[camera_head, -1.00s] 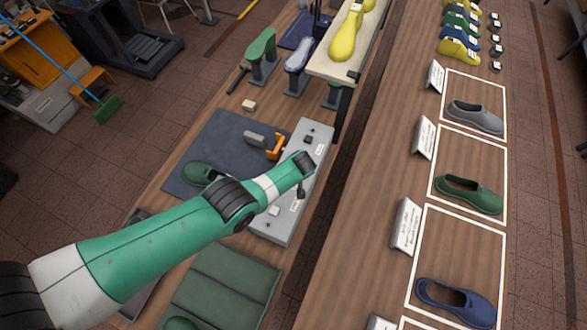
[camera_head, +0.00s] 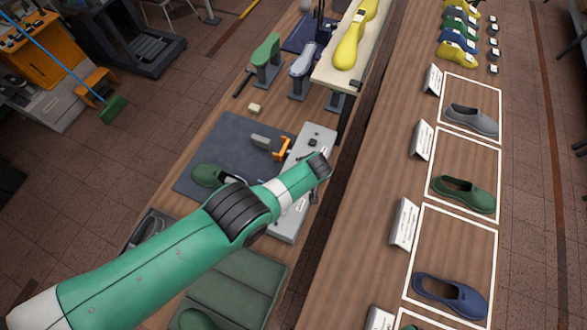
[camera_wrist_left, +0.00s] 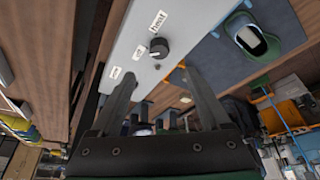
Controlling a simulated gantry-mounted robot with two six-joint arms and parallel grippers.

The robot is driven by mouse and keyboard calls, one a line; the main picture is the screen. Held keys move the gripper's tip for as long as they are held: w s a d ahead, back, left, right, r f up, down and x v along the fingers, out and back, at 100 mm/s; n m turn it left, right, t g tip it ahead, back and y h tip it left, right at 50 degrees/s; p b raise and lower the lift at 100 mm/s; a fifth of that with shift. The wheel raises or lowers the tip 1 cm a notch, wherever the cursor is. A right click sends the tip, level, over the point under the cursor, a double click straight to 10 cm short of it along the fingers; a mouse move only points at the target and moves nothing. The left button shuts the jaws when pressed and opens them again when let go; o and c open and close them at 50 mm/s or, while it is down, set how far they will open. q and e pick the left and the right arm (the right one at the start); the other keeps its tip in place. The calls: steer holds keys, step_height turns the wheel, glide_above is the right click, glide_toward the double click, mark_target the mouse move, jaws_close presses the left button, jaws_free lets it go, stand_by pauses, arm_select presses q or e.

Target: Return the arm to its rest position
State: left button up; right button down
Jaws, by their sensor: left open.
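My left arm (camera_head: 160,262), green with white and dark joints, reaches in from the lower left in the head view. Beyond the fingers the panel (camera_wrist_left: 165,20) shows a dark knob (camera_wrist_left: 153,47) and a "heat" label (camera_wrist_left: 158,20). My right gripper is not in view.
A dark mat (camera_head: 225,145) holds a green shoe (camera_head: 212,175) and an orange clamp-like piece (camera_head: 281,148). The right table has a grey (camera_head: 470,120), a green (camera_head: 462,193) and a blue shoe (camera_head: 450,294) in white outlines.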

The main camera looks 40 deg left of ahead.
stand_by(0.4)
arm_select(q)
steer(key=w+a+r+n+t+h, duration=0.1)
steer(key=w+r+t, duration=0.5)
steer(key=w+r, duration=0.85)
step_height(320, 180, up, 23)
steer(key=w+t, duration=0.1)
steer(key=t, duration=0.5)
steer(key=s+r+m+t, duration=0.1)
steer(key=s+r+t, duration=0.15)
steer(key=r, duration=0.45)
steer(key=s+r+m+t+h, duration=0.1)
steer(key=s+r+t, duration=0.1)
steer(key=s+r, duration=0.3)
steer(key=s+r+m+t, duration=0.1)
steer(key=s+r+t, duration=0.1)
steer(key=r, duration=0.6)
steer(key=s+d+r+m+t+h, duration=0.1)
steer(key=s+r+m+t, duration=0.2)
steer(key=s+r, duration=0.3)
steer(key=s+r+m+t+h, duration=0.2)
steer(key=s+r+m, duration=0.3)
steer(key=s, duration=0.6)
step_height(320, 180, up, 2)
steer(key=shift+s+d+m+t, duration=0.3)
steer(key=shift+s+d+t, duration=0.1)
steer(key=shift+t, duration=0.15)
